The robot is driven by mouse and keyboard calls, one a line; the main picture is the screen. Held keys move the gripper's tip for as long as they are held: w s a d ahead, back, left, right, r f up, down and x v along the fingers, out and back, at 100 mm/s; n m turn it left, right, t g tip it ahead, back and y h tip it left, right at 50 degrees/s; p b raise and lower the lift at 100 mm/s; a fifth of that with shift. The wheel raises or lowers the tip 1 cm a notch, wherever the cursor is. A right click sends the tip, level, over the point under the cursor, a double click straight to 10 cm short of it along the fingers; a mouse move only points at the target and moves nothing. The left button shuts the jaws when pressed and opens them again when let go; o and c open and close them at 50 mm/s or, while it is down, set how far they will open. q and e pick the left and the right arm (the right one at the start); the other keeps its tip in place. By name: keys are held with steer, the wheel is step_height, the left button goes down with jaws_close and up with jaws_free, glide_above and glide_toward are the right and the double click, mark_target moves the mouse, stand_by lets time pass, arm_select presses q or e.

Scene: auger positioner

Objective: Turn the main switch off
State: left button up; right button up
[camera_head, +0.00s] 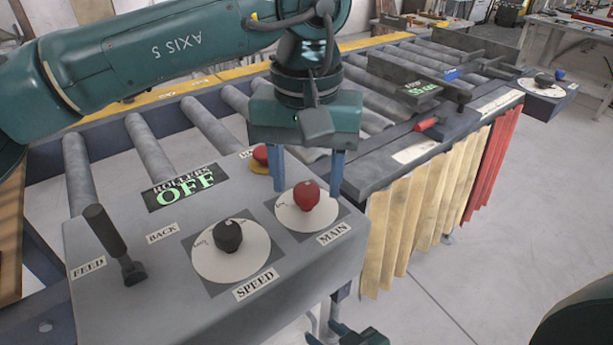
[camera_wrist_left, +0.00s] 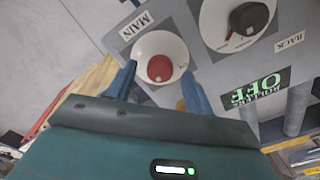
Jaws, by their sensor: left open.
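The red main switch knob (camera_head: 306,195) stands on a white round dial (camera_head: 300,222) above the MAIN label on the grey control panel (camera_head: 110,315). My left gripper (camera_head: 307,188) points down with its blue fingers on either side of the knob, apart from each other. In the left wrist view the red knob (camera_wrist_left: 160,69) lies between and just beyond the open fingers (camera_wrist_left: 158,85). I cannot tell whether a finger touches it. My right gripper (camera_head: 335,335) shows only partly at the bottom edge, below the panel.
A black speed knob (camera_head: 228,236) sits left of the main switch, and a black feed lever (camera_head: 112,240) stands further left. A red button (camera_head: 262,154) is behind the gripper. The display (camera_head: 185,186) reads ROLLERS OFF. A roller conveyor (camera_head: 215,125) runs behind the panel.

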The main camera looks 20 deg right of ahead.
mark_target(307, 189)
arm_select(q)
step_height(307, 189, up, 12)
steer(key=shift+p, duration=0.35)
steer(key=shift+r, duration=0.1)
